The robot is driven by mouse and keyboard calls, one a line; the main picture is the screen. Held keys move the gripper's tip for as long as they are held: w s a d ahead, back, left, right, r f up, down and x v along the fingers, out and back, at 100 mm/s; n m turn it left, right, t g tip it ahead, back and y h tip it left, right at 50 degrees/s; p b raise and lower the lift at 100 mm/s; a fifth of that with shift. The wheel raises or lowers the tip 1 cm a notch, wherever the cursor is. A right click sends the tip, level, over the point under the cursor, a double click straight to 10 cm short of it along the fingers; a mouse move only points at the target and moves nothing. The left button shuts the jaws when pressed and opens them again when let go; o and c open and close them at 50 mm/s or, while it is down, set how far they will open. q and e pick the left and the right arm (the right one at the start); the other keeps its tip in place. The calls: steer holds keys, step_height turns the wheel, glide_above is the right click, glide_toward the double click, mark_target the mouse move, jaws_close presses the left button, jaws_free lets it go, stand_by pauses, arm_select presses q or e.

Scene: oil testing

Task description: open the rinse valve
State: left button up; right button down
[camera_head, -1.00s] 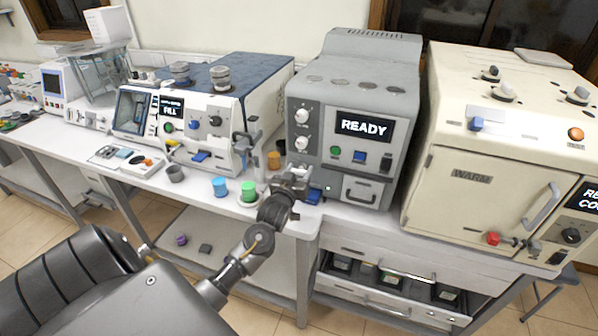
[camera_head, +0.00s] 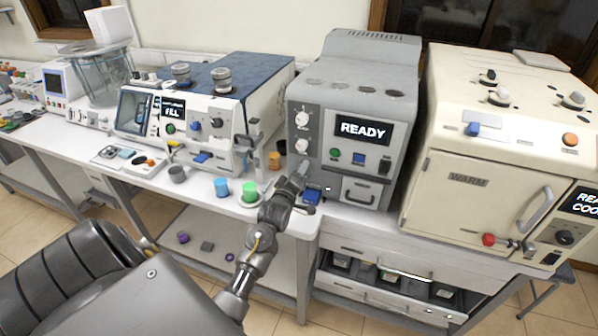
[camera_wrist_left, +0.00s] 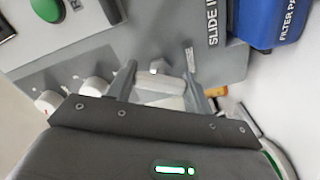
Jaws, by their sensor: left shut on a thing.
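My left gripper (camera_head: 300,174) is at the lower left front of the grey machine (camera_head: 362,97) whose screen reads READY. In the left wrist view, the left gripper (camera_wrist_left: 160,92) has its two fingers on either side of a pale grey block-like piece (camera_wrist_left: 160,88) on the machine's front and is shut on it. This piece seems to be the rinse valve's handle; the small label beside it is too small to read. In the head view the arm and fingers hide the piece. My right gripper is not in view.
A blue block (camera_head: 312,196) lies beside the gripper; its label shows in the wrist view. White knobs (camera_wrist_left: 94,87) are close to the fingers. A cream oven (camera_head: 490,160) stands right.

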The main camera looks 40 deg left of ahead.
arm_select(q)
steer(key=n+p, duration=0.1)
steer(key=n, duration=0.4)
steer(key=shift+n+p, duration=0.3)
steer(key=shift+n, duration=0.1)
stand_by(0.4)
steer(key=o, duration=1)
steer(key=shift+s+f, duration=0.1)
steer(key=shift+s+d, duration=0.1)
steer(key=shift+s, duration=0.15)
steer(key=shift+b+v, duration=1.55)
steer(key=shift+v, duration=3.55)
